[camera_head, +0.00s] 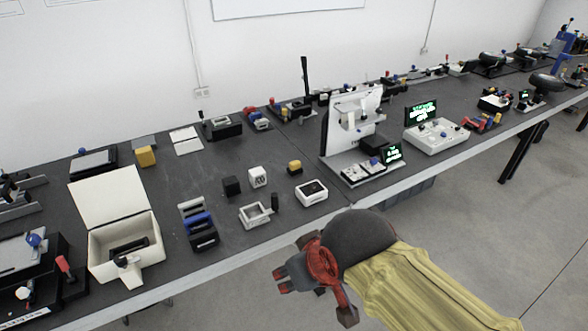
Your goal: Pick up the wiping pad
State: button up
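My gripper (314,295) hangs at the lower middle, in front of the table's near edge and over the floor. Its red and dark fingers are spread apart, and I see nothing between them. I cannot tell for certain which item is the wiping pad. Small block-like things on the table include a yellow block (146,156) at the left, a small yellow and black block (294,167) near the middle, a black cube (231,186) and a white cube (257,177). My gripper is apart from all of them.
The long dark table (190,165) runs along the white wall. An open white box (125,245), a blue and black rack (199,225), a white frame (254,215), a white unit with a dark top (311,191) and an upright white panel (352,120) stand on it.

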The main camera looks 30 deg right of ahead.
aim_at(295, 168)
jog(key=i+l, duration=1.25)
jog(key=i, duration=0.1)
